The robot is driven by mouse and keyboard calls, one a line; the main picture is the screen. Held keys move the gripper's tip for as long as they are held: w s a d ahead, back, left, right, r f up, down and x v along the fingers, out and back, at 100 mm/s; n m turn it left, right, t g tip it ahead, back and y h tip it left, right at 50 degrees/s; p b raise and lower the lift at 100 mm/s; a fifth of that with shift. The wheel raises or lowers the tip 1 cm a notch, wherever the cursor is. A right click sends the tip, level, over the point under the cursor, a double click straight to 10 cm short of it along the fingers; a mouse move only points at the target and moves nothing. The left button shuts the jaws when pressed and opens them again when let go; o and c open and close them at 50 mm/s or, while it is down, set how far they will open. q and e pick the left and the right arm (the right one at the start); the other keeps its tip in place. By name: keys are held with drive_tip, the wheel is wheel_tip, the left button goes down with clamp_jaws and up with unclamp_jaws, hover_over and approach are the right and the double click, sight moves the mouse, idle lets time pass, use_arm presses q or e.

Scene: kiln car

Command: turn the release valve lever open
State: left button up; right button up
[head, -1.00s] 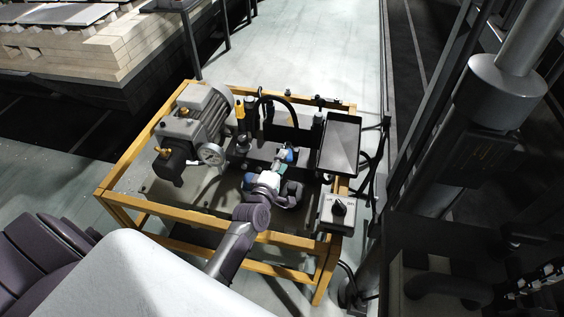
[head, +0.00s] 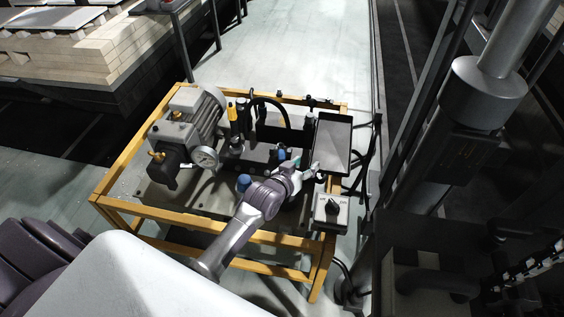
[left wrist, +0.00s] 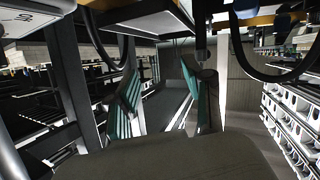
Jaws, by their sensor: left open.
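My left gripper (head: 308,168) is over the right part of the yellow-framed power unit (head: 130,226), between the dark tray and the switch box. In the left wrist view, the fingers of my left gripper (left wrist: 166,108) with teal pads stand apart with nothing held between them. A dark upright part (left wrist: 200,38) shows beyond the right finger; I cannot tell what it is. I cannot single out the release valve lever; my arm and hand hide part of the unit. The switch box (head: 331,218) carries a black knob (head: 331,205). My right gripper is not in view.
A dark tray (head: 332,143) stands close beyond my gripper. A yellow handle (head: 232,111) and a black hose (head: 270,101) are at the back. Thick columns stand at the right.

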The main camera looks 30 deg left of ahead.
use_arm(q)
wheel_tip(320, 180, down, 2)
drive_tip(key=d+m+g+b, duration=0.1)
drive_tip(key=d+m+b, duration=0.1)
drive_tip(key=m, duration=0.7)
drive_tip(key=m+g+y+b, duration=0.1)
drive_tip(key=m+y+b, duration=0.55)
drive_tip(key=m, duration=1.55)
approach(282, 157)
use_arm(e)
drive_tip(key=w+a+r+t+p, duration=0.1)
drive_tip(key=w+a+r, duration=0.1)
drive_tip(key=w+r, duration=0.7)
use_arm(q)
drive_tip(key=shift+w+d+f+y+b, duration=0.15)
drive_tip(key=shift+w+f+y+b, duration=0.7)
drive_tip(key=shift+y, duration=0.2)
drive_tip(key=b+x, duration=0.2)
drive_tip(key=x, duration=0.4)
drive_tip(key=shift+w+r, duration=0.1)
drive_tip(key=shift+w, duration=0.3)
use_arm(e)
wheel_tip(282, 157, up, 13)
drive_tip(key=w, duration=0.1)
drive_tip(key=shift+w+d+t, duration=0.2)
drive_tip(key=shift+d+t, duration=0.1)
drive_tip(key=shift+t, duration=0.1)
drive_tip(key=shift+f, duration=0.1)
use_arm(q)
clamp_jaws()
